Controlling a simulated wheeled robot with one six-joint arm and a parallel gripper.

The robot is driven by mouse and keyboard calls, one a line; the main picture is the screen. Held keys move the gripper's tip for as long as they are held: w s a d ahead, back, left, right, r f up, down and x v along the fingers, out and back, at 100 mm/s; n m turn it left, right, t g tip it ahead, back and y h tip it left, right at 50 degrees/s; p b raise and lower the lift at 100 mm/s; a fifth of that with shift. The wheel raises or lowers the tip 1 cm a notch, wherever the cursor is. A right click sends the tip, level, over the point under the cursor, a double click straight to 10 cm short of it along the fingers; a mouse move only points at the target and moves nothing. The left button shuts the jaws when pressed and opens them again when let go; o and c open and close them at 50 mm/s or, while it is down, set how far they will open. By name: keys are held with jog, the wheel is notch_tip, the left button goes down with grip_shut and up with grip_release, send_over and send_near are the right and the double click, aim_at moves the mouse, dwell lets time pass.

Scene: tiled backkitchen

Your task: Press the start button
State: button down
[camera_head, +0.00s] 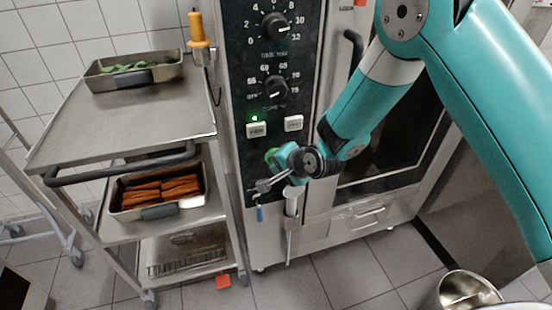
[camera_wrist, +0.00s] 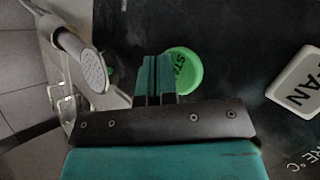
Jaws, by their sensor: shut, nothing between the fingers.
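In the head view my gripper (camera_head: 276,168) is at the lower part of the oven's panel, and a bit of green there is largely covered by my wrist.
A white FAN button (camera_wrist: 298,83) is to the right in the wrist view, and a grey spray head (camera_wrist: 92,70) is close on the left. A steel trolley (camera_head: 150,120) with trays stands left of the oven. A metal pot (camera_head: 465,290) is at the lower right.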

jog(key=shift+w+a, duration=0.15)
jog(key=shift+w, duration=0.4)
dwell(0.6)
jog(key=shift+s, duration=0.15)
jog(key=shift+s+d, duration=0.2)
jog(key=shift+s, duration=0.45)
jog(key=shift+s+d, duration=0.2)
jog(key=shift+s, duration=0.6)
jog(key=shift+s+d, duration=0.25)
jog(key=shift+s, duration=0.55)
jog(key=shift+s+d, duration=0.2)
jog(key=shift+s, duration=0.6)
